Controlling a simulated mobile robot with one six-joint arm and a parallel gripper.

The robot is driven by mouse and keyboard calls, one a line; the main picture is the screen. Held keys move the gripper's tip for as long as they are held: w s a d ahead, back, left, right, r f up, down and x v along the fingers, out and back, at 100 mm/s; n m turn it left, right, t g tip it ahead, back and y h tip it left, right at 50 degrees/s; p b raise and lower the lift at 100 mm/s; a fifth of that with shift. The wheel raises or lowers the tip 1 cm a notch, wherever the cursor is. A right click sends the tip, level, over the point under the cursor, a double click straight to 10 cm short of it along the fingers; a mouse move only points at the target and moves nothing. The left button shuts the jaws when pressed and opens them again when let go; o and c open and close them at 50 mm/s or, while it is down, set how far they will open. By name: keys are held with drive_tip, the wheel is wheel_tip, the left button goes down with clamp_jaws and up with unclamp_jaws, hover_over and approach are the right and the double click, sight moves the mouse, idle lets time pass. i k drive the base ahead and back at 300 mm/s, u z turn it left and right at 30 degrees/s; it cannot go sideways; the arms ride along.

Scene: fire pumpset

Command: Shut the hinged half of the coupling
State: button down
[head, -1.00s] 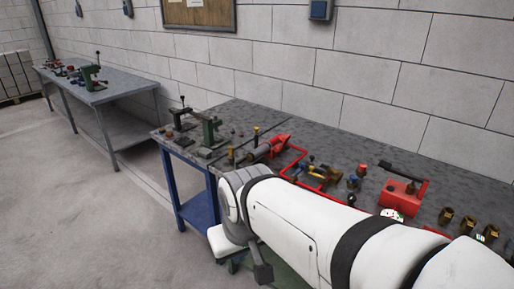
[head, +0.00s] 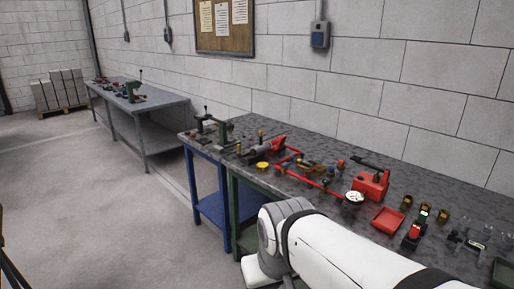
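My arm (head: 345,250) reaches in from the lower right, and its wrist bends down at the bottom edge. My gripper's fingers are below the picture, so I cannot see whether they hold anything. I cannot make out the coupling or its hinged half for certain among the small parts on the bench. A red and grey pump-like unit (head: 272,146) lies toward the bench's left, with red pipework (head: 312,183) running right from it. A red box with a black handle (head: 370,185) stands farther right, with a white round dial (head: 355,197) beside it.
The grey bench top (head: 340,150) runs along the block wall. A red tray (head: 388,221), brass fittings (head: 406,202) and clear glassware (head: 487,230) crowd its right part. Open floor (head: 110,220) lies left.

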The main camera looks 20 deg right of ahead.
sight(282, 139)
drive_tip(key=z, duration=0.6)
drive_tip(key=i, duration=1)
drive_tip(key=z, duration=2.4)
drive_tip(key=k, duration=0.85)
drive_tip(key=u, duration=1.4)
